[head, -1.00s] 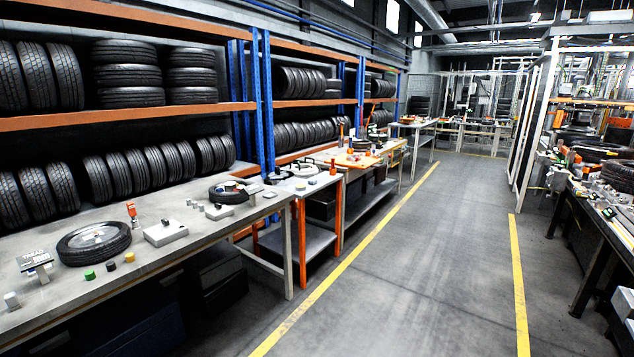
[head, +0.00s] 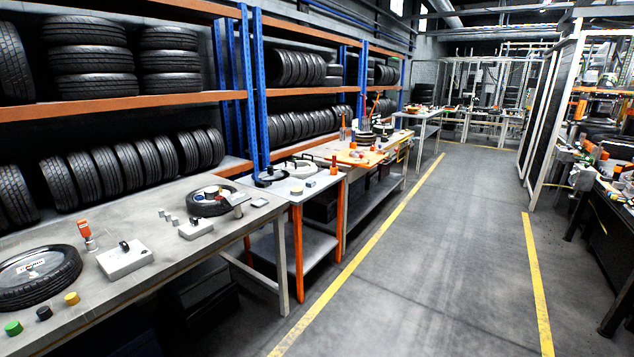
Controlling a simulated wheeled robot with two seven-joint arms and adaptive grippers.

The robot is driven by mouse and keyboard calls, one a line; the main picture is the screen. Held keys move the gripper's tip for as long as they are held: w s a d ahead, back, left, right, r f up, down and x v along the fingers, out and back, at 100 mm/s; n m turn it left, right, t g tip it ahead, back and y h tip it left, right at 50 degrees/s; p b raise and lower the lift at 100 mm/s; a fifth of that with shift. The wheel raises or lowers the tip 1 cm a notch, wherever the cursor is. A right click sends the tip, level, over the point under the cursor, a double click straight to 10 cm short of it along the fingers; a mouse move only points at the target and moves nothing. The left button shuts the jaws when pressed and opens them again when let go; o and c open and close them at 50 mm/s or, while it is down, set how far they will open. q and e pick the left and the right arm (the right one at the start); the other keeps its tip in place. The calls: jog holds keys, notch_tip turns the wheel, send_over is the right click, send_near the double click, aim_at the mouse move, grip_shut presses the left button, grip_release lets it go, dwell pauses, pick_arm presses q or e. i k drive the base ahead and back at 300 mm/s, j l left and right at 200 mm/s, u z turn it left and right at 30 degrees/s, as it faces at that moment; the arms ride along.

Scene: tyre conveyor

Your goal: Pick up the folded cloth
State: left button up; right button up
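I cannot make out a folded cloth in the head view. Small items on the far benches are too small to tell apart. Neither of my grippers is in view.
A long grey bench (head: 150,285) at left holds a tyre (head: 35,277), a grey box (head: 125,260) and a second tyre (head: 208,202). Beyond stand a small orange-legged table (head: 292,190) and an orange-topped bench (head: 352,157). Tyre racks (head: 130,103) line the left wall. The grey aisle (head: 440,250) is clear.

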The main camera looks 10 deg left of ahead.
aim_at(311, 184)
jog(key=i+j+z, duration=0.1)
jog(key=i+j, duration=0.2)
jog(key=i, duration=0.3)
jog(key=i+j+z, duration=0.1)
jog(key=i+j, duration=0.2)
jog(key=i, duration=0.35)
jog(key=i+j+z, duration=0.1)
jog(key=i+j, duration=0.3)
jog(key=i, duration=0.2)
jog(key=i+j+z, duration=0.1)
jog(key=i+j, duration=0.3)
jog(key=i, duration=0.15)
